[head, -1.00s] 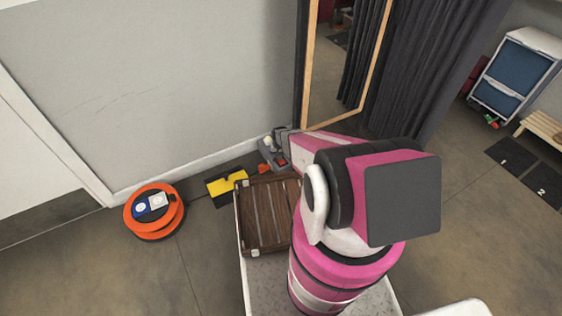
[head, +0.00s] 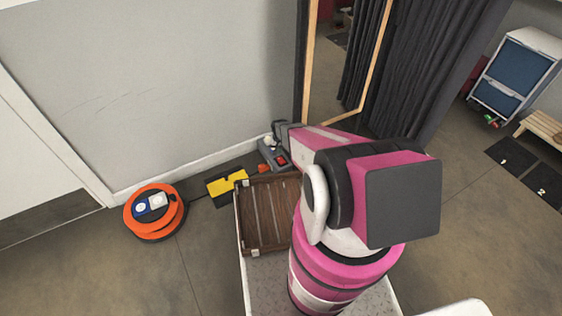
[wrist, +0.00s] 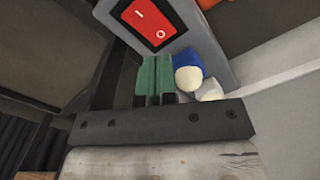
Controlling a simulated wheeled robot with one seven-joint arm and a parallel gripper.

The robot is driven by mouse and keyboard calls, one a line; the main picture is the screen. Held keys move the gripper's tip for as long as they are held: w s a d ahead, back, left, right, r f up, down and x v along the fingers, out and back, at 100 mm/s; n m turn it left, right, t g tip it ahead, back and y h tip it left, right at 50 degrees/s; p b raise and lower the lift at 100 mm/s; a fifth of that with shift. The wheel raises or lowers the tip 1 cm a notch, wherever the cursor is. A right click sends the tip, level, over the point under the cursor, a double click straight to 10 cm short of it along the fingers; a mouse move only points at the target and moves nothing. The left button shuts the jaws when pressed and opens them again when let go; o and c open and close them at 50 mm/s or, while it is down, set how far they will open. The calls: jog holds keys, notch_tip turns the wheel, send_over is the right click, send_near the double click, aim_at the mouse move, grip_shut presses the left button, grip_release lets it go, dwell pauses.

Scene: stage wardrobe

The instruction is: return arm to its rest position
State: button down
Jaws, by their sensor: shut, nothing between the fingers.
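My arm reaches away from me toward the wall in the head view. Its far end, my gripper (wrist: 156,80), shows in the wrist view with its green-padded fingers closed together and nothing between them. Just past the fingertips in that view is a grey box with a red rocker switch (wrist: 146,22). A blue and white rounded part (wrist: 188,72) sits beside the fingers; whether they touch it is unclear. In the head view the grey switch box (head: 267,155) stands low by the wall, partly hidden by my arm's end.
A brown slatted wooden crate (head: 268,212) lies left of my arm. A yellow item (head: 228,181) on a dark mat and an orange cable reel (head: 156,212) are on the floor at left. A framed mirror (head: 334,75) and dark curtain (head: 415,85) stand behind the arm.

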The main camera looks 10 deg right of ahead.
jog(key=shift+r, duration=0.85)
jog(key=shift+s+r, duration=0.1)
jog(key=shift+r, duration=0.1)
jog(key=s+r, duration=0.7)
jog(key=r, duration=0.5)
jog(key=s+r+n, duration=0.1)
jog(key=s+r, duration=0.6)
jog(key=r, duration=0.6)
jog(key=s+r+n, duration=0.1)
jog(key=s+r, duration=0.6)
jog(key=r, duration=0.6)
jog(key=shift+r, duration=0.15)
